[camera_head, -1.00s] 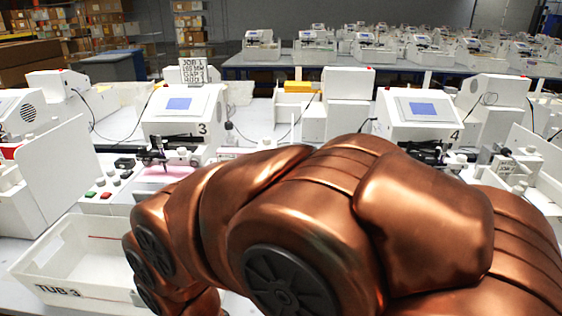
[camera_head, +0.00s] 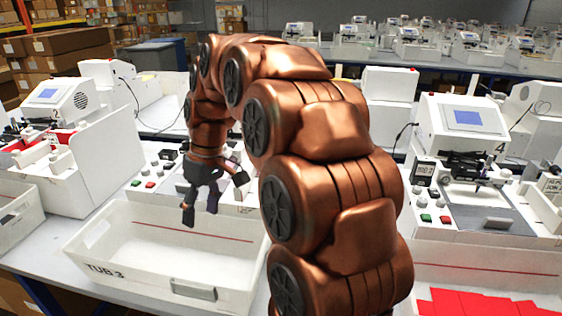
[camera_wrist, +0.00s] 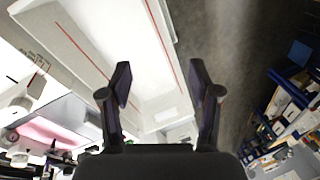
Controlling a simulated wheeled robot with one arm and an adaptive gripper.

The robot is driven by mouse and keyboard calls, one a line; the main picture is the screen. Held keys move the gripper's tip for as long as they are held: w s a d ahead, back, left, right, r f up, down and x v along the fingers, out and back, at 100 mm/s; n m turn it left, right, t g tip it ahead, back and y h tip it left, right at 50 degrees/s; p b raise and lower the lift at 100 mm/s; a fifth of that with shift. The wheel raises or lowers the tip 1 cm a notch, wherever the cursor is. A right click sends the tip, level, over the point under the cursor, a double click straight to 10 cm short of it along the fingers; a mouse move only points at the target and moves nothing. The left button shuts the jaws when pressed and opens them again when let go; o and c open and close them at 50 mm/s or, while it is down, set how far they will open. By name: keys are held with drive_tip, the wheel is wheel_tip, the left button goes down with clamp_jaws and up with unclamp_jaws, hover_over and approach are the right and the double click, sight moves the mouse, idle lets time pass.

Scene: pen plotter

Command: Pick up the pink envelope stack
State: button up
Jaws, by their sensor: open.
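A flat pink area (camera_wrist: 50,130), apparently the pink envelope stack, lies on the white plotter at the left of the wrist view. In the head view my arm hides it. My gripper (camera_head: 214,198) is open and empty, pointing down above the rear part of the white tub marked TUB 3 (camera_head: 150,278). In the wrist view my gripper (camera_wrist: 160,78) shows its two dark fingers spread wide, with the tub (camera_wrist: 85,35) and its red line beyond them. The pink area is off to the left of the fingers, apart from them.
Plotter 4 (camera_head: 465,130) stands at the right, with red envelopes (camera_head: 470,304) in a tub before it. Plotter 2 (camera_head: 52,95) and a tall white panel (camera_head: 108,160) stand at the left. Buttons and knobs (camera_head: 150,178) sit behind TUB 3. TUB 3 looks empty.

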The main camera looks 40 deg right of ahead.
drive_tip(key=w+d+r+n+t+p, duration=0.1)
drive_tip(key=w+d+r+p, duration=0.15)
drive_tip(key=w+d, duration=0.65)
drive_tip(key=d+n+t, duration=0.1)
drive_tip(key=d, duration=0.8)
drive_tip(key=w+d+n+t+p, duration=0.1)
drive_tip(key=d, duration=0.9)
drive_tip(key=w+d+f+p, duration=0.1)
drive_tip(key=d, duration=0.8)
drive_tip(key=shift+d+n+t, duration=0.25)
drive_tip(key=shift+n+t, duration=0.15)
drive_tip(key=shift+s+d+f, duration=0.1)
drive_tip(key=shift+f, duration=0.1)
drive_tip(key=shift+b+x, duration=0.55)
drive_tip(key=shift+x, duration=0.65)
drive_tip(key=shift+f, duration=0.5)
drive_tip(key=shift+d+p+x, duration=0.15)
drive_tip(key=shift+p+x, duration=0.2)
drive_tip(key=shift+x, duration=0.7)
drive_tip(key=shift+d+p+x, duration=0.15)
drive_tip(key=shift+p+x, duration=0.15)
drive_tip(key=shift+x, duration=0.75)
drive_tip(key=shift+f, duration=0.1)
